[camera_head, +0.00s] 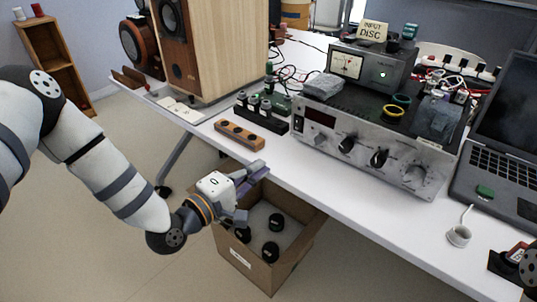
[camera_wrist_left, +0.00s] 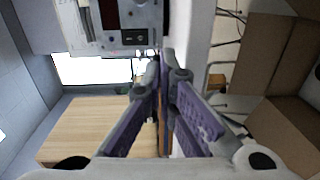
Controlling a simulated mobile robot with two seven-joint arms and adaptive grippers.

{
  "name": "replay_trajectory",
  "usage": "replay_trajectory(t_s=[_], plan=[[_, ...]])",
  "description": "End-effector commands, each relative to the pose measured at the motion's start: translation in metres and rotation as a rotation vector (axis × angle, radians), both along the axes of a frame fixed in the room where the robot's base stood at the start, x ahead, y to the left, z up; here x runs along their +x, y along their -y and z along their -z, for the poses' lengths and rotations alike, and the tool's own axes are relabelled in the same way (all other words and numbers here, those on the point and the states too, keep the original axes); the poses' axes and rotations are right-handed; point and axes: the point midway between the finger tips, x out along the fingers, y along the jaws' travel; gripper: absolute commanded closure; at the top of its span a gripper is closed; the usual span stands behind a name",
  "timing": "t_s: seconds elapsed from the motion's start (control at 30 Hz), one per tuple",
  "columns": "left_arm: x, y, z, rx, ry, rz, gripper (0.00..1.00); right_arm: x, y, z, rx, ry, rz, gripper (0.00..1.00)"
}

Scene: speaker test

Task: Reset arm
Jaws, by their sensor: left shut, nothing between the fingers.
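My left arm comes in from the left in the head view. Its left gripper (camera_head: 254,184) is above the open cardboard box, by the front edge of the white table. In the left wrist view, the purple-padded fingers of the left gripper (camera_wrist_left: 166,62) come together at the tips, with nothing held between them. My right gripper is not seen. A dark rounded part at the right edge of the head view may belong to my right arm, but I cannot tell.
The cardboard box (camera_head: 238,258) holds several black round pieces. The white table (camera_head: 330,203) carries a wooden block with black knobs (camera_head: 240,134), a silver amplifier (camera_head: 362,150), a laptop (camera_head: 490,165) and a wooden speaker (camera_head: 225,45). Open floor lies to the left.

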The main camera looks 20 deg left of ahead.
Motion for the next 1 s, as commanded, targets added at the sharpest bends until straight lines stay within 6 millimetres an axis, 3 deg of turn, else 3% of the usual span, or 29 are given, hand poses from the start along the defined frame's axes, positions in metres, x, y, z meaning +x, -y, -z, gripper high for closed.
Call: replay_trajectory(t_s=[0.17,0.57,0.67,0.77,0.87,0.9,1.0], plan=[[-0.009,-0.003,0.002,-0.001,-0.001,0.000,1.00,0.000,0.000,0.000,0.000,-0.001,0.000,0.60],[-0.010,-0.003,0.002,0.001,-0.002,0.001,1.00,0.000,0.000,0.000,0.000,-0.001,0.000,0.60],[-0.021,0.006,0.017,0.053,-0.059,0.025,1.00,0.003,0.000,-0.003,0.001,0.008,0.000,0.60],[-0.066,0.029,0.064,0.238,-0.236,0.117,1.00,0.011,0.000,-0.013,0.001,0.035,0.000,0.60],[-0.146,0.043,0.119,0.497,-0.466,0.285,1.00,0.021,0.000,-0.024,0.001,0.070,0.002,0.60],[-0.182,0.042,0.136,0.598,-0.551,0.364,1.00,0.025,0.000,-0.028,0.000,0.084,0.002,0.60],[-0.276,0.030,0.162,0.834,-0.750,0.588,1.00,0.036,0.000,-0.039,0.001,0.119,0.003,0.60]])
